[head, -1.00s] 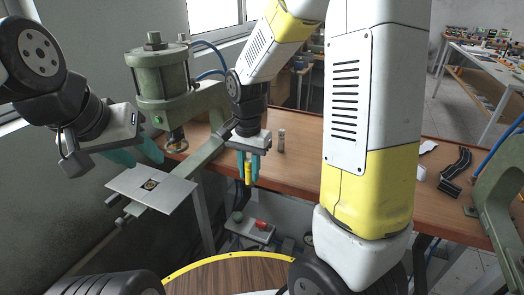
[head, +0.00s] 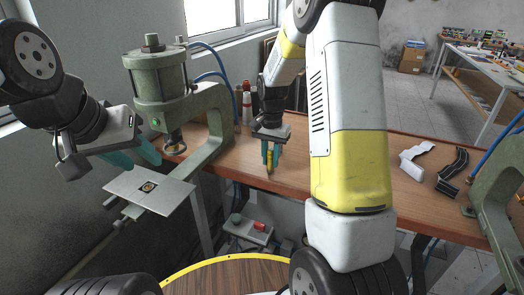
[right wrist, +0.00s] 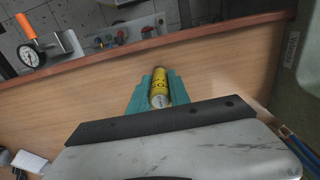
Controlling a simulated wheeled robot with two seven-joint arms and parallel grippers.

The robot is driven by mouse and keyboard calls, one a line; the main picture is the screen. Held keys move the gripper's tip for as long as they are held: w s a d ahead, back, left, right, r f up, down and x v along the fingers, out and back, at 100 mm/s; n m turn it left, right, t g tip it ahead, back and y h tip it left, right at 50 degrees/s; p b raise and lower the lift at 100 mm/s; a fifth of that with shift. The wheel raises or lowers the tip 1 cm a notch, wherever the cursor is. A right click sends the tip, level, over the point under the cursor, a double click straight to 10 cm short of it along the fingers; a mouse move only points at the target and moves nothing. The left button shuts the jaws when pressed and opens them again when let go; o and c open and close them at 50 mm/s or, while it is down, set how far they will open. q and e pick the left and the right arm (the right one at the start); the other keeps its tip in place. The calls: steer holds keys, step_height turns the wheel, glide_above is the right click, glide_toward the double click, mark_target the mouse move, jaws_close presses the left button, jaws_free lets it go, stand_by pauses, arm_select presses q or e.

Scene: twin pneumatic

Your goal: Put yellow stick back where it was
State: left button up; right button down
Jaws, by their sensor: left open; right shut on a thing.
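The yellow stick (head: 269,160) is held upright between the teal fingers of my right gripper (head: 271,155), over the wooden table near its front edge. In the right wrist view the yellow stick (right wrist: 160,88) has dark markings and sits between both fingers (right wrist: 158,92). I cannot tell whether its lower end touches the table. My left gripper (head: 140,158) is open and empty, beside the green press at the left and above its metal plate.
The green pneumatic press (head: 160,85) stands at the left with a flat metal plate (head: 150,188) in front. Small bottles (head: 246,105) stand behind my right gripper. The wooden table (head: 225,165) is clear around it. A button box (head: 248,229) sits below the table edge. Black and white parts (head: 452,170) lie at the right.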

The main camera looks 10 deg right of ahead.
steer(key=shift+f, duration=0.2)
steer(key=c, duration=1.2)
jaws_free()
steer(key=shift+f, duration=0.15)
step_height(320, 180, up, 12)
steer(key=shift+r, duration=0.1)
steer(key=s+r+n+t+y, duration=0.1)
steer(key=s+r+n+t, duration=0.2)
steer(key=s+r, duration=0.6)
steer(key=s+a+n+t+y, duration=0.1)
steer(key=s+a+n+t, duration=0.1)
steer(key=s, duration=1.3)
steer(key=shift+s+r+n+t, duration=0.25)
steer(key=shift+n+t, duration=0.35)
steer(key=shift+n, duration=0.6)
